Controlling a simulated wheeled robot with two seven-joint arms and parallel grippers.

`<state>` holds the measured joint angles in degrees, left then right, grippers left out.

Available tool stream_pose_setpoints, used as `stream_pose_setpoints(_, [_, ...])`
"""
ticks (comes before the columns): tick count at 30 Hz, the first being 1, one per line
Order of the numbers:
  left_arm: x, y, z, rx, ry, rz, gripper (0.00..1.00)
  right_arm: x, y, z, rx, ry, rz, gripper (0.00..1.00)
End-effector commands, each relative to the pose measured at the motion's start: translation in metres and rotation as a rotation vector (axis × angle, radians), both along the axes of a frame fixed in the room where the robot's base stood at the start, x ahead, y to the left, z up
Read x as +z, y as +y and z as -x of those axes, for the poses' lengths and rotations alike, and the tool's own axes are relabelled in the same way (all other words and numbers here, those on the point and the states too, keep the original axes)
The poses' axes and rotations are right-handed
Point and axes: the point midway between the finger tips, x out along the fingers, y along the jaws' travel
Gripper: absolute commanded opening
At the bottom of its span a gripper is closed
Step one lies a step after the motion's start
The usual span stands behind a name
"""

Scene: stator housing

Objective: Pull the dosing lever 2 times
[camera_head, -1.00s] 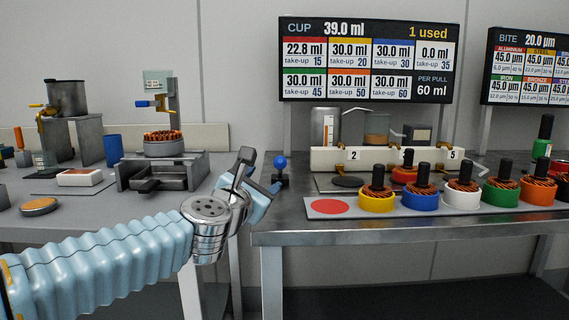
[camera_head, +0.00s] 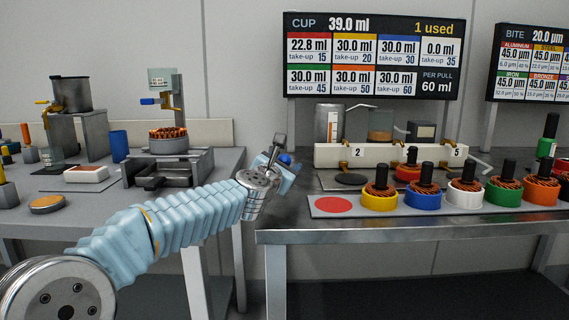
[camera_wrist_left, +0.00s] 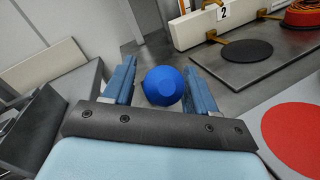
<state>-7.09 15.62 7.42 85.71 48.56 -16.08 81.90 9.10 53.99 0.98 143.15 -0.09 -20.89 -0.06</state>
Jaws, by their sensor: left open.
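The dosing lever's blue ball knob (camera_head: 285,159) shows at the left end of the right-hand table, partly hidden behind my left gripper (camera_head: 279,160). In the left wrist view the blue knob (camera_wrist_left: 164,86) lies between the two fingertips of my left gripper (camera_wrist_left: 157,88). The fingers are open, one on each side of the knob; I cannot tell whether either touches it. The lever's shaft and base are hidden by the gripper and the knob. My right gripper is not in view.
A display (camera_head: 374,56) reads "CUP 39.0 ml" and "PER PULL 60 ml". A red disc (camera_head: 332,205) lies on a pale strip beside several coloured wound stators. A white block (camera_head: 330,155) numbered 2 and 5 stands behind. A gap separates the two tables.

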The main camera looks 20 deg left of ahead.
Motion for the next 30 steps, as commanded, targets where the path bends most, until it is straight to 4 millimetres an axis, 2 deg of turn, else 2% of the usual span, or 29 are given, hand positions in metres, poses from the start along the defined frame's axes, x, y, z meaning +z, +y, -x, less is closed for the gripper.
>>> stream_pose_setpoints(2, [0.000, 0.000, 0.000, 0.000, 0.000, 0.000, 0.57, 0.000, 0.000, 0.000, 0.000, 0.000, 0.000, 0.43])
stream_pose_setpoints(13, [0.000, 0.000, 0.000, 0.000, 0.000, 0.000, 0.00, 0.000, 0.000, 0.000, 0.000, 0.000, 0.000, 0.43])
stream_pose_setpoints(23, [0.002, 0.000, -0.001, 0.000, 0.000, 0.000, 0.00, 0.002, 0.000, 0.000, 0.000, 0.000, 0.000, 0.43])
stream_pose_setpoints(30, [0.013, 0.002, -0.007, 0.000, 0.000, 0.000, 0.00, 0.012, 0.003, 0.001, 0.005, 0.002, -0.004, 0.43])
